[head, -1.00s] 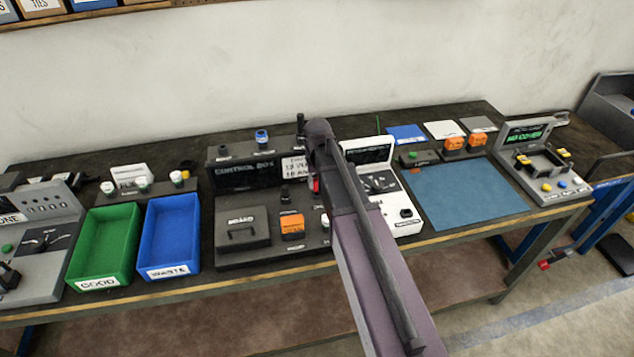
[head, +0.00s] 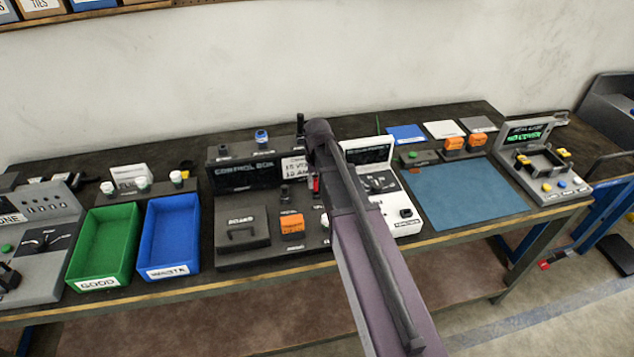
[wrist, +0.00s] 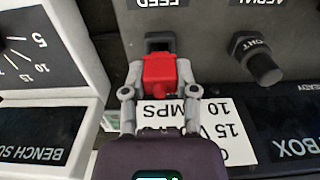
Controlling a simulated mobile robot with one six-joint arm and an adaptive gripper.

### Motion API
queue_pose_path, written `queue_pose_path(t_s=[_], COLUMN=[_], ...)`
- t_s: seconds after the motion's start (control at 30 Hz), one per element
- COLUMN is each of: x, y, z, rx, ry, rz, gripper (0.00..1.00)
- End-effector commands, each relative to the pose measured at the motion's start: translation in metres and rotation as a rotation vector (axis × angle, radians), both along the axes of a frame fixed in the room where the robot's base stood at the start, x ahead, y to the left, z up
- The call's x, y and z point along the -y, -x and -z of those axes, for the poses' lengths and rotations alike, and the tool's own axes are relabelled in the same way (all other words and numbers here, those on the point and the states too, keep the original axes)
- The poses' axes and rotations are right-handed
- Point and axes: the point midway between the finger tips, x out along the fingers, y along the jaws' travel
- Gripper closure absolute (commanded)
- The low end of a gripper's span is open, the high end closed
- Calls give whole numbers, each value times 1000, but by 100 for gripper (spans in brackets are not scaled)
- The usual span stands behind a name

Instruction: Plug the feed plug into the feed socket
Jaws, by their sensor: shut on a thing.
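My gripper (wrist: 160,82) is shut on the red feed plug (wrist: 160,70) in the wrist view, with one finger on each side of it. The feed socket (wrist: 159,43) is a dark slot on the grey control box, beside the upside-down label FEED. The plug's front end lies right at the slot; I cannot tell whether it is inside or just short of it. In the head view my arm covers the socket and most of the gripper; a bit of red (head: 316,186) shows at the arm's left edge.
A black knob (wrist: 257,62) stands up beside the socket on the control box. A white printed card (wrist: 200,125) lies under the gripper. The white bench supply (head: 404,215) stands close on the right. Green (head: 104,247) and blue (head: 170,238) bins stand left.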

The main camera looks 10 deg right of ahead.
Motion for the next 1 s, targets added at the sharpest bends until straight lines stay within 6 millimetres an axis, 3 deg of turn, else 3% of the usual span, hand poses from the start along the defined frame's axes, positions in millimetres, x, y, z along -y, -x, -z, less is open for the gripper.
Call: queue_pose_path(t_s=[1.0], x=[0], y=[0], z=[13], rx=[0], ry=[0], rz=[0], gripper=[100])
